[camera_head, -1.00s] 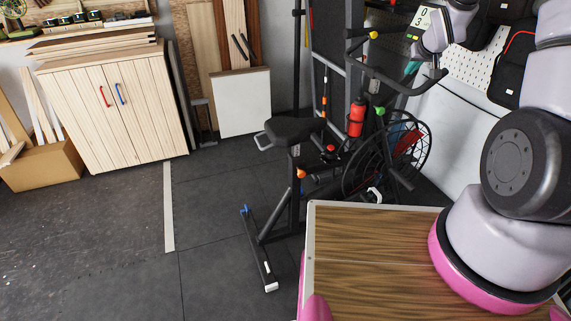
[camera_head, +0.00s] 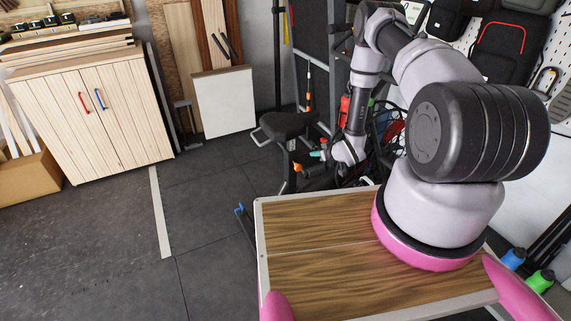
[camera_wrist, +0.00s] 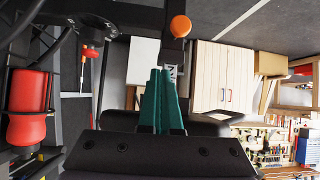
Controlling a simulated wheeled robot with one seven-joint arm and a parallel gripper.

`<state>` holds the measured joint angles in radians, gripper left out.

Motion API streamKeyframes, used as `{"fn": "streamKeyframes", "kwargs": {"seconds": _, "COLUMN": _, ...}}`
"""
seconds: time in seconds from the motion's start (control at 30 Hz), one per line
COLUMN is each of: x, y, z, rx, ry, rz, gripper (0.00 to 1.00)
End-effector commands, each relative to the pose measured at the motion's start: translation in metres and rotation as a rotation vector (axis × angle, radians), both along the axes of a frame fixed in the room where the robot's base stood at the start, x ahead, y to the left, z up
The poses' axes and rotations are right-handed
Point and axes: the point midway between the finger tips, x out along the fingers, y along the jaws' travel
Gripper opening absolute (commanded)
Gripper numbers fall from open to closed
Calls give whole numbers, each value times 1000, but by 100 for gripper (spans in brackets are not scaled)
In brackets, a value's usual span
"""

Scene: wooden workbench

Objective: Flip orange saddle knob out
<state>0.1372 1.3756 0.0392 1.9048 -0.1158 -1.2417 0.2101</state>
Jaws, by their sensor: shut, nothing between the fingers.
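The orange saddle knob (camera_head: 297,167) is on the bike's seat post, below the black saddle (camera_head: 283,124), in the head view. In the wrist view, which is upside down, the round orange knob (camera_wrist: 180,26) stands on the dark post above my fingertips. My gripper (camera_wrist: 160,72) has teal fingers pressed together, with nothing between them. A visible gap in the picture separates the fingertips from the knob. In the head view my gripper (camera_head: 316,154) shows small, just right of the knob, partly hidden by my wrist. Whether it touches the post cannot be told.
The exercise bike's frame and wheel stand close around my arm. A red bottle (camera_wrist: 28,108) is at the left of the wrist view. A wooden cabinet (camera_head: 95,115) stands far left, with a white panel (camera_head: 223,102) beside it. Open floor (camera_head: 205,200) lies between cabinet and bike.

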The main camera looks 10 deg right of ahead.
Motion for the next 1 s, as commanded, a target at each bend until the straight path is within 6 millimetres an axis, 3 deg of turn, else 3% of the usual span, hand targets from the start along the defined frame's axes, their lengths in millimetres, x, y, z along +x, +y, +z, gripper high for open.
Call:
{"fn": "streamKeyframes", "kwargs": {"seconds": 0.03, "x": -7, "y": 2, "z": -11, "rx": 6, "ry": -1, "rz": 7, "gripper": 0}}
{"fn": "streamKeyframes", "kwargs": {"seconds": 0.2, "x": -17, "y": 8, "z": -25, "rx": 18, "ry": -11, "rz": 25, "gripper": 0}}
{"fn": "streamKeyframes", "kwargs": {"seconds": 0.6, "x": -17, "y": 9, "z": -27, "rx": 19, "ry": -13, "rz": 27, "gripper": 0}}
{"fn": "streamKeyframes", "kwargs": {"seconds": 0.77, "x": -5, "y": 15, "z": -36, "rx": 20, "ry": -15, "rz": 30, "gripper": 0}}
{"fn": "streamKeyframes", "kwargs": {"seconds": 1.0, "x": 28, "y": 30, "z": -61, "rx": 18, "ry": -15, "rz": 29, "gripper": 0}}
